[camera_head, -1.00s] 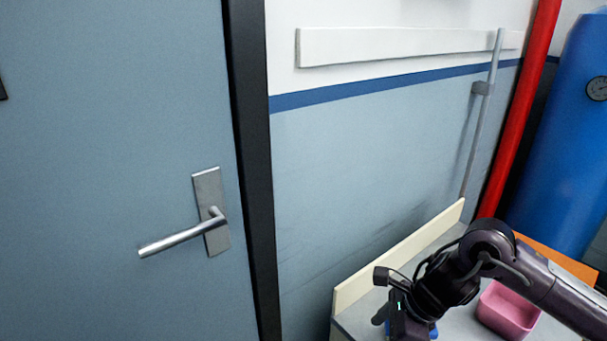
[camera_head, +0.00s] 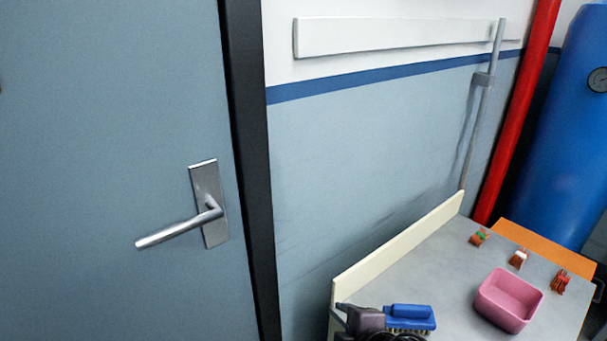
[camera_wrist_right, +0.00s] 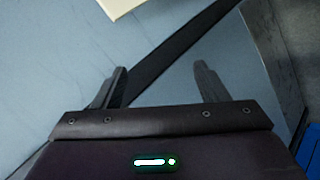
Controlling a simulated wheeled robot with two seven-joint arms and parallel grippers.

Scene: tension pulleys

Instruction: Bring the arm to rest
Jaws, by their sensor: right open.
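My right gripper (camera_wrist_right: 160,82) is open and empty in the right wrist view, its two dark fingers spread apart. No object lies between the fingers; wall or door surfaces and a dark diagonal strip show beyond them. My left gripper is in neither view.
A pink bin (camera_head: 508,300) stands on the table. Several small orange-red pieces (camera_head: 519,259) lie near its back right edge. A cream board (camera_head: 400,245) borders the table's wall side. A closed grey-blue door with a lever handle (camera_head: 180,232) is at left.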

